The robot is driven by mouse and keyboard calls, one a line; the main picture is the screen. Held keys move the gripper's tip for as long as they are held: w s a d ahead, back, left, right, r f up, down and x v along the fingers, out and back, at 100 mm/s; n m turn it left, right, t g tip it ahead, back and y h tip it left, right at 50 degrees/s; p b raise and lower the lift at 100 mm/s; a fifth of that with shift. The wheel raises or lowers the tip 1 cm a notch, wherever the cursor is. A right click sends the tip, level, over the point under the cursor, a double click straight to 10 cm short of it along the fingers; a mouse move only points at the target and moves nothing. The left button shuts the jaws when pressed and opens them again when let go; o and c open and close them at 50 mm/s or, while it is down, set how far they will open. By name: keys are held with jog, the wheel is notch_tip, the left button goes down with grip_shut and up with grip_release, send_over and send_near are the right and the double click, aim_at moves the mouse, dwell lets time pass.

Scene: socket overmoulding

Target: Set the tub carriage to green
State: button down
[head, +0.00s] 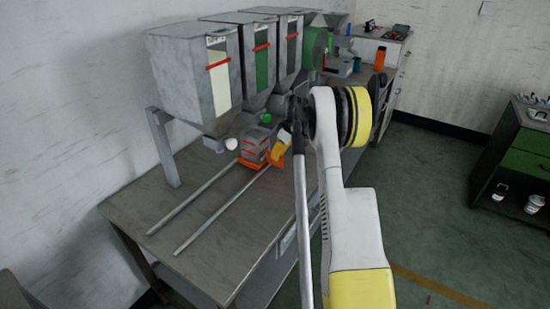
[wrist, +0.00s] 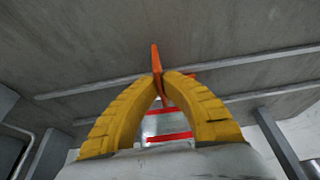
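The tub carriage (head: 247,163) is an orange base on two rails, bearing a grey tub (head: 255,143) with red stripes. It stands right of the white knob (head: 231,144) under the cream-windowed hopper and below the green knob (head: 265,118). I cannot tell whether it lines up exactly under the green hopper (head: 259,65). My gripper (head: 277,152), with yellow fingers, is at the carriage's near right side. In the wrist view the fingertips close around an upright orange handle (wrist: 156,58), and the striped tub (wrist: 165,128) shows behind between the fingers.
The cream-windowed hopper (head: 190,75) stands left, a dark-windowed hopper (head: 290,45) right of the green one. The front rail (head: 215,213) and back rail (head: 190,198) are clear left of the carriage. A grey post (head: 163,150) stands at the back left. My arm hides the table's right part.

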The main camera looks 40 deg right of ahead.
jog(key=c, duration=1.6)
grip_release()
jog(key=v, duration=1.2)
jog(key=shift+w, duration=0.1)
